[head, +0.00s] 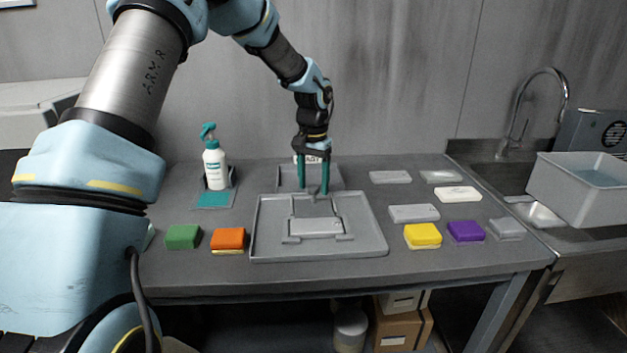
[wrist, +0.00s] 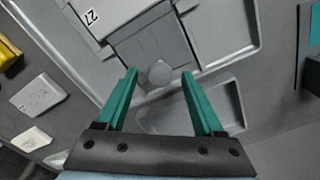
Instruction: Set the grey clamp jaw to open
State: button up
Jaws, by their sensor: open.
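The grey clamp fixture sits in a grey tray (head: 262,240) at the middle of the bench. A lighter grey block (head: 318,226) lies between its low brackets, and its "27" label shows in the wrist view (wrist: 100,18). Behind the block is a flat grey plate, seemingly the clamp jaw (wrist: 152,42), with a round knob (wrist: 159,73) at its far end. My gripper (head: 313,191) is open and empty, pointing down over the back of the tray. In the wrist view its teal fingers lie to either side of the knob. I cannot tell whether they touch it.
Green (head: 183,237) and orange (head: 228,240) blocks lie left of the tray. Yellow (head: 422,236), purple (head: 465,231) and several pale blocks lie right. A spray bottle (head: 215,166) stands back left. A sink with a grey tub (head: 577,190) is at the right.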

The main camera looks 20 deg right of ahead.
grip_shut()
dwell(0.6)
dwell(0.8)
